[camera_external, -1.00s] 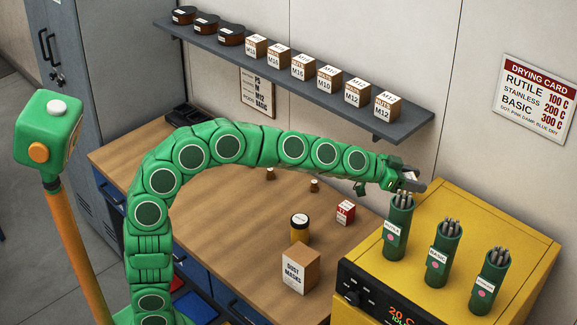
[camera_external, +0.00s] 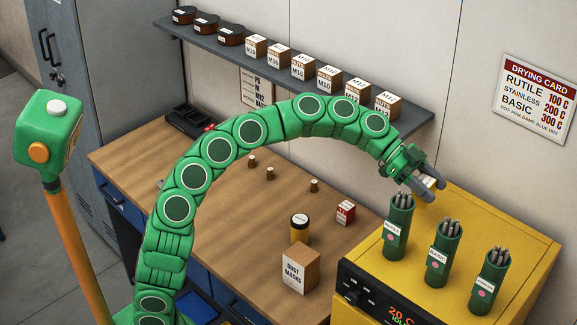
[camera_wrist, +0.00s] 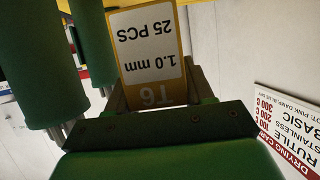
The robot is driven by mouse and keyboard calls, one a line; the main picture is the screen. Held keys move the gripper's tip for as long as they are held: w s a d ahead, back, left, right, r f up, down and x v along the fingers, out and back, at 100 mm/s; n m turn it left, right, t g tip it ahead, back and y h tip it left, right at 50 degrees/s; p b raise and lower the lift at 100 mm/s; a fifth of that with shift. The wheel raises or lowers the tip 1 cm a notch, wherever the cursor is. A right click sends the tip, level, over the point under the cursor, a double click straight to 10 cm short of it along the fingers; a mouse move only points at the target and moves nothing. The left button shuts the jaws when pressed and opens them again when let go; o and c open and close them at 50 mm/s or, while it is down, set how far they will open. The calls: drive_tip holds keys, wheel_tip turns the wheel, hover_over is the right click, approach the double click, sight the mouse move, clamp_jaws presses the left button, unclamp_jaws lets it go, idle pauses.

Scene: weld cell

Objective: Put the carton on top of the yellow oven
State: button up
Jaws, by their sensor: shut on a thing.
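The carton (camera_wrist: 150,45) is a small white and yellow box marked "1.0 mm" and "25 PCS", upside down in the wrist view. My gripper (camera_external: 433,190) is shut on it, with a finger at either side. In the external view only a small pale part of the carton (camera_external: 428,182) shows between the jaws. The gripper points down and right over the back left part of the yellow oven (camera_external: 490,215), behind the left rod canister. I cannot tell whether the carton touches the oven top.
Three green rod canisters stand on the oven: left (camera_external: 396,232), middle (camera_external: 440,255) and right (camera_external: 488,283). The left one is close to my gripper. The oven's back right top is clear. A dust masks box (camera_external: 298,270) stands on the bench. A shelf (camera_external: 300,85) hangs behind my arm.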

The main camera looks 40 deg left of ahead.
drive_tip(key=shift+s+r+m+g, duration=0.2)
drive_tip(key=shift+m+g, duration=0.1)
drive_tip(key=shift+g, duration=0.1)
drive_tip(key=shift+s+f, duration=0.1)
drive_tip(key=shift+f, duration=0.3)
drive_tip(key=shift+a+f, duration=0.1)
drive_tip(key=shift+f, duration=4.45)
drive_tip(key=o, duration=1.1)
drive_tip(key=shift+f, duration=0.1)
drive_tip(key=v, duration=1.2)
